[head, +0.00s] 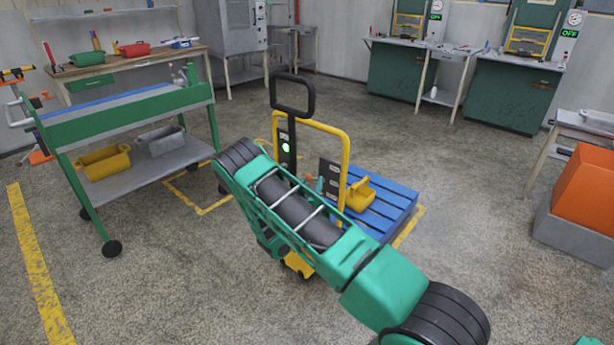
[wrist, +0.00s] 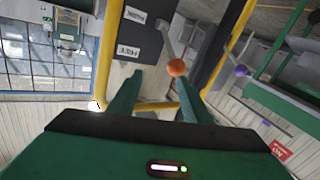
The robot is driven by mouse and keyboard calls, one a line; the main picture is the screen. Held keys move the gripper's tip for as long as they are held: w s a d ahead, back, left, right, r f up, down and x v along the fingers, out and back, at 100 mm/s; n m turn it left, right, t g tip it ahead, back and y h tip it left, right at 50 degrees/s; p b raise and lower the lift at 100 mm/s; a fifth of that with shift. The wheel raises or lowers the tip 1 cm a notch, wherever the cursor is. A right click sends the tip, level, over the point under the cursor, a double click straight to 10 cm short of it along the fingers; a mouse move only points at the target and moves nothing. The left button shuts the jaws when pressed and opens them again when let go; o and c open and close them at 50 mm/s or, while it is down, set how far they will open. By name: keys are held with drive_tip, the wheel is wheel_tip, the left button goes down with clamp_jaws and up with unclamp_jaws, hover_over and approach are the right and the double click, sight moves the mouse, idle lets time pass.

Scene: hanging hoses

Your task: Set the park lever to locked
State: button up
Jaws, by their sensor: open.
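The park lever shows in the wrist view as a thin grey rod ending in an orange ball knob (wrist: 177,67). It sits beside a dark plate (wrist: 146,40) with two white labels; the nearer seems to read FREE, upside down. In the head view the orange knob (head: 308,178) is small, beside the plate (head: 329,178) on the yellow-framed trolley. My gripper (wrist: 158,80) is open, its two green fingers pointing at the lever. The knob appears close to the right fingertip; whether they touch I cannot tell. In the head view my arm hides much of the gripper.
The trolley has a yellow hoop frame (head: 345,150) and a black handle (head: 291,77). A blue pallet (head: 393,207) bears a yellow bin (head: 360,194).

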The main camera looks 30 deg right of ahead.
sight(315, 179)
drive_tip(key=shift+w+a+f+n+t+y, duration=0.15)
drive_tip(key=shift+a+f+n+t+y, duration=0.1)
drive_tip(key=shift+a+f, duration=0.2)
drive_tip(key=shift+w+a+f+n+t+y, duration=0.15)
drive_tip(key=shift+a+f+t, duration=0.1)
drive_tip(key=shift+a+f, duration=0.2)
drive_tip(key=shift+w+f, duration=0.1)
drive_tip(key=shift+w, duration=0.05)
drive_tip(key=x, duration=1)
drive_tip(key=shift+w, duration=0.25)
drive_tip(key=shift+d, duration=0.1)
